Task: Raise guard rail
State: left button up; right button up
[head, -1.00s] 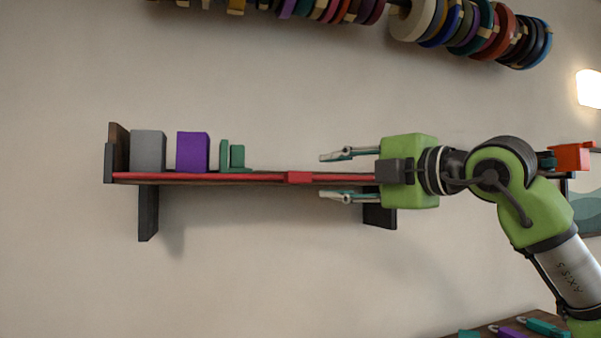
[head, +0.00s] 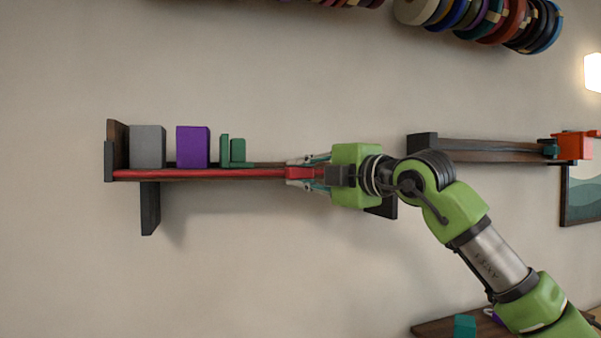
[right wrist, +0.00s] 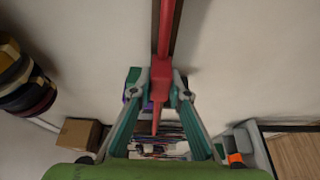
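The guard rail (head: 210,174) is a long red bar along the front edge of the wall shelf, low, at about the level of the shelf board. It has a thicker red block (head: 298,173) near its right part. My right gripper (head: 300,173) comes from the right with its fingers above and below this block, closed on it. In the right wrist view, the two fingertips (right wrist: 160,84) press the red block from both sides, and the rail (right wrist: 166,30) runs away from it. My left gripper is in neither view.
A grey block (head: 147,147), a purple block (head: 193,147) and a green piece (head: 237,151) stand on the shelf behind the rail. A second shelf (head: 490,151) hangs at right, with an orange-red piece (head: 574,145). Spools (head: 490,22) hang above.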

jog(key=shift+r+p, duration=0.95)
jog(key=shift+r, duration=1.45)
grip_shut()
jog(key=o, duration=0.9)
grip_release()
jog(key=shift+f, duration=0.1)
jog(key=shift+s+d, duration=0.1)
jog(key=v, duration=1.1)
jog(key=shift+s+d, duration=0.25)
jog(key=shift+s, duration=0.1)
